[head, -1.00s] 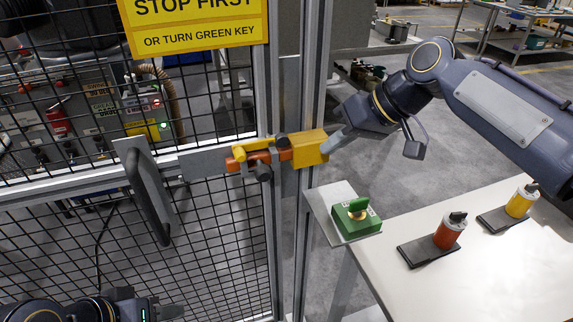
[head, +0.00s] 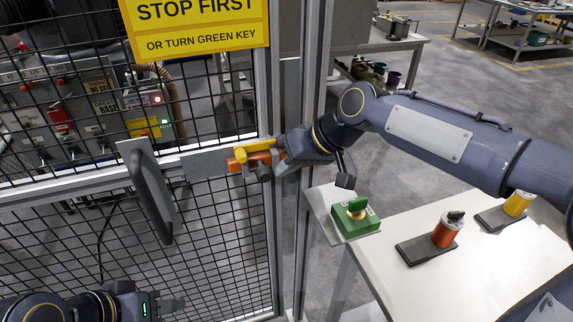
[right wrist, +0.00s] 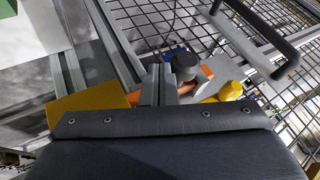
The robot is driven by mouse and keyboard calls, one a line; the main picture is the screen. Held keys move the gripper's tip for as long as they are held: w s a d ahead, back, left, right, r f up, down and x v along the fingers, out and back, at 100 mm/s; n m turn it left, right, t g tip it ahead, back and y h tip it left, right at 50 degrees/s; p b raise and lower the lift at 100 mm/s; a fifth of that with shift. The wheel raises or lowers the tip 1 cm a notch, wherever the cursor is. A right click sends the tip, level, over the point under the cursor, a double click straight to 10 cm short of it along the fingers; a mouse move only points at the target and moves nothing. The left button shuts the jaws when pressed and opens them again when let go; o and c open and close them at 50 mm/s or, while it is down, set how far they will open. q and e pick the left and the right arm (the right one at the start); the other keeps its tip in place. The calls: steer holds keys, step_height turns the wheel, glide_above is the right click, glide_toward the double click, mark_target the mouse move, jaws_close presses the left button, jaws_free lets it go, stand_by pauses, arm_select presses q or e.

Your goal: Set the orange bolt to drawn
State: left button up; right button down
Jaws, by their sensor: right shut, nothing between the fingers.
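The orange bolt (head: 238,163) lies level across the grey plate on the gate frame, with a dark round knob (head: 265,173) hanging from it. A yellow catch (head: 262,146) sits just above it. My right gripper (head: 279,170) is shut and empty, close beside the knob. In the right wrist view its fingers (right wrist: 158,86) stand together next to the knob (right wrist: 185,66); contact cannot be made out. The yellow block (right wrist: 90,110) shows there but is hidden behind my right arm in the head view. My left gripper (head: 172,304) is low at the left, its jaws unclear.
A black gate handle (head: 152,192) is left of the bolt on the mesh gate. A green key switch (head: 355,216) sits at the table's corner. A red (head: 446,231) and a yellow (head: 517,204) padlock-like piece stand on the white table (head: 400,285).

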steer(key=s+a, duration=0.2)
steer(key=a, duration=0.4)
stand_by(0.4)
